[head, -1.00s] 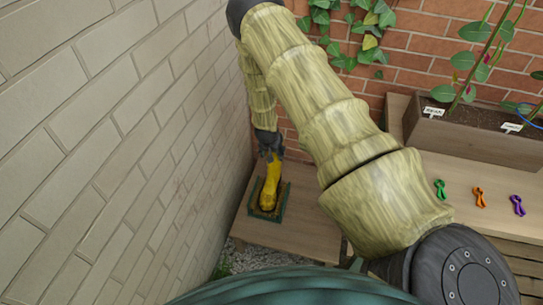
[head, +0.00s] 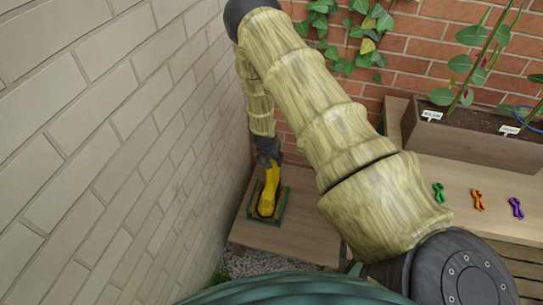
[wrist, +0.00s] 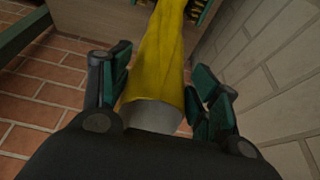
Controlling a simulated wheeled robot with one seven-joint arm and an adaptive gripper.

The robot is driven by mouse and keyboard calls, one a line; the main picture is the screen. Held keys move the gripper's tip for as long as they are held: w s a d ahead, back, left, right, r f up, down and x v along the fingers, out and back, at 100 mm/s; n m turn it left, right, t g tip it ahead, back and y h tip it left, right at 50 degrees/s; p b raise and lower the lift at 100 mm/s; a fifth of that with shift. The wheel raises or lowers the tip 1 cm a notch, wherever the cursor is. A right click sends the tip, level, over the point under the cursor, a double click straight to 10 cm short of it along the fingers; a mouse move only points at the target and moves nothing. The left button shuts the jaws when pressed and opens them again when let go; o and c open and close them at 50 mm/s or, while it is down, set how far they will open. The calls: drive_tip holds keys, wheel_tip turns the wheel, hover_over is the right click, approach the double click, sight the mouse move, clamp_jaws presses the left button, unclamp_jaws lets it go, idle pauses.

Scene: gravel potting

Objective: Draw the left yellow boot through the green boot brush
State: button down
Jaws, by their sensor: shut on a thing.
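The yellow boot (head: 271,184) hangs shaft-up from my gripper (head: 268,158), toe pointing toward the camera. Its lower part is at the green boot brush (head: 281,208), a dark green frame on a wooden board. The boot hides the middle of the brush, so I cannot tell how firmly the sole touches the bristles. In the wrist view my gripper (wrist: 160,78) has its fingers on both sides of the yellow shaft near its open top. Part of the brush shows beyond the boot in the wrist view (wrist: 199,12).
A pale brick wall (head: 120,150) stands close on the left, with a red brick wall behind. A wooden bench (head: 465,178) on the right bears green, orange and purple clips (head: 478,200) and a planter (head: 465,140). Gravel (head: 262,262) lies in front of the board.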

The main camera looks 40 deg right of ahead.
drive_tip(key=shift+s+a+p, duration=0.2)
drive_tip(key=shift+s+a, duration=0.55)
drive_tip(key=shift+a, duration=0.15)
drive_tip(key=shift+s+a+p, duration=0.15)
drive_tip(key=shift+s+a, duration=0.55)
drive_tip(key=shift+a, duration=0.2)
drive_tip(key=shift+s+a, duration=0.1)
drive_tip(key=shift+s+a+p, duration=0.35)
drive_tip(key=shift+s+a, duration=0.7)
drive_tip(key=shift+a, duration=0.15)
